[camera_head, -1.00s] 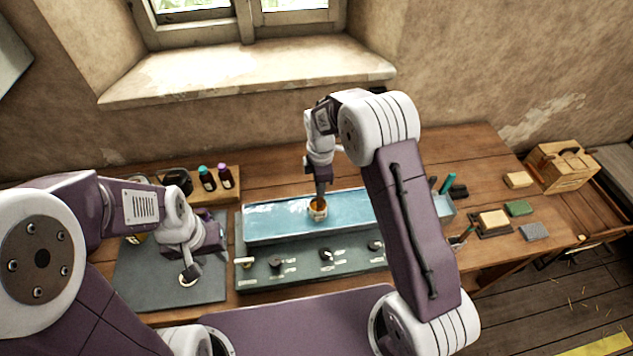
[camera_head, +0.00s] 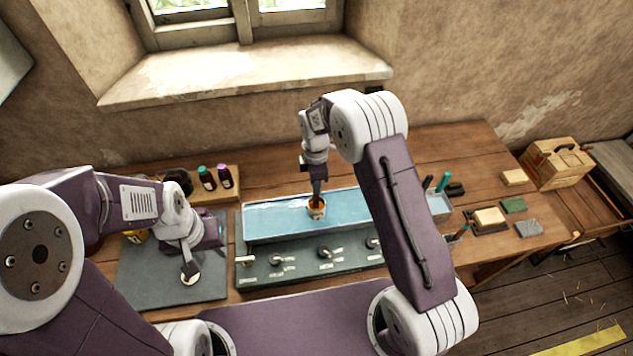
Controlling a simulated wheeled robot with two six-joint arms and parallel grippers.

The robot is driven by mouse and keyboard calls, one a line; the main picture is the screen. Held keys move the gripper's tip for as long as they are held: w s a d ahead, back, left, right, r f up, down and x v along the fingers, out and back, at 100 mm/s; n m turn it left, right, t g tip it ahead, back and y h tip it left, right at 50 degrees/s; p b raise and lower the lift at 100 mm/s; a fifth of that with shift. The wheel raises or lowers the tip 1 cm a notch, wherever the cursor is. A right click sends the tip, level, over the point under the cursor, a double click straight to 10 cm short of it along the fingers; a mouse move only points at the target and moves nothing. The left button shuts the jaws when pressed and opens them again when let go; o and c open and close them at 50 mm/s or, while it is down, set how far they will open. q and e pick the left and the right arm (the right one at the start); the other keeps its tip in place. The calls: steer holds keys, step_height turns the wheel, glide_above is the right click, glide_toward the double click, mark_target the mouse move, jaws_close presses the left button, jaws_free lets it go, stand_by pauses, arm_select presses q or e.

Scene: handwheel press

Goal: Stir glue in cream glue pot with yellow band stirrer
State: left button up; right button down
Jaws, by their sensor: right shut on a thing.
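The cream glue pot (camera_head: 316,212) stands in the blue water-filled trough (camera_head: 270,216), with orange-brown glue showing at its mouth. My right gripper (camera_head: 317,186) is directly above the pot, pointing down and shut on a thin dark stirrer. The stirrer's lower end is in the pot mouth; its band is too small or hidden to make out. My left gripper (camera_head: 190,268) hangs low over the dark mat (camera_head: 150,285) at the left, by a small pale round thing (camera_head: 191,279). Its jaw gap is not clear.
A control panel with knobs (camera_head: 325,253) runs along the trough's front. Bottles with teal (camera_head: 206,178) and purple (camera_head: 224,176) caps stand behind the mat. Blocks (camera_head: 489,217) and a wooden box (camera_head: 557,163) are at the right.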

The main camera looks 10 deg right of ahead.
steer(key=shift+s+r, duration=0.1)
steer(key=shift+s, duration=0.05)
step_height(320, 180, up, 5)
steer(key=p, duration=0.3)
steer(key=shift+f+p, duration=0.2)
steer(key=shift+p, duration=0.1)
steer(key=shift+r+p, duration=0.3)
steer(key=shift+r, duration=0.1)
step_height(320, 180, up, 4)
steer(key=p, duration=0.3)
steer(key=shift+r, duration=0.1)
stand_by(0.6)
